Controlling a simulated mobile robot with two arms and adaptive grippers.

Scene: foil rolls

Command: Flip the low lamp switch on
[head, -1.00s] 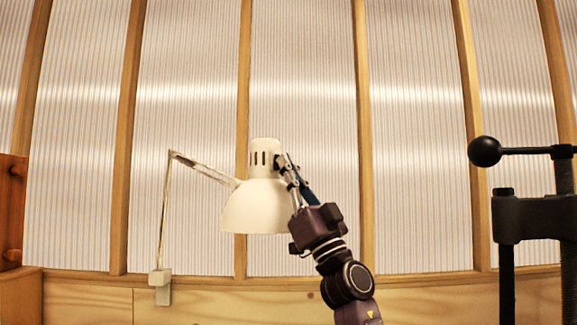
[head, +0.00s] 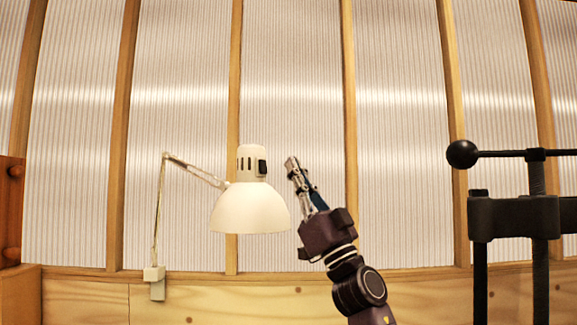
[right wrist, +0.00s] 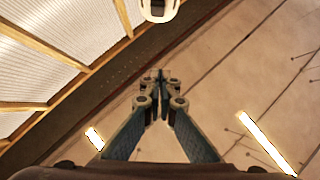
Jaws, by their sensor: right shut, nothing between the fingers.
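The white desk lamp (head: 250,207) hangs from its jointed arm in the head view, with its dome shade facing down. A small black switch (head: 262,167) sits on the right side of the lamp's vented cap. I cannot tell which way the switch is set. My right gripper (head: 291,163) is to the right of the cap, apart from it, at about the switch's height. Its fingers are shut and empty, and they also show together in the right wrist view (right wrist: 160,76). Part of a white rounded thing, likely the lamp (right wrist: 159,9), shows at that view's top edge. My left gripper is not in view.
The lamp's arm is clamped (head: 154,274) to a wooden ledge (head: 90,300) at the left. A black press-like frame with a ball handle (head: 462,154) stands at the right. A ribbed translucent wall with wooden posts is behind. The space between gripper and press is open.

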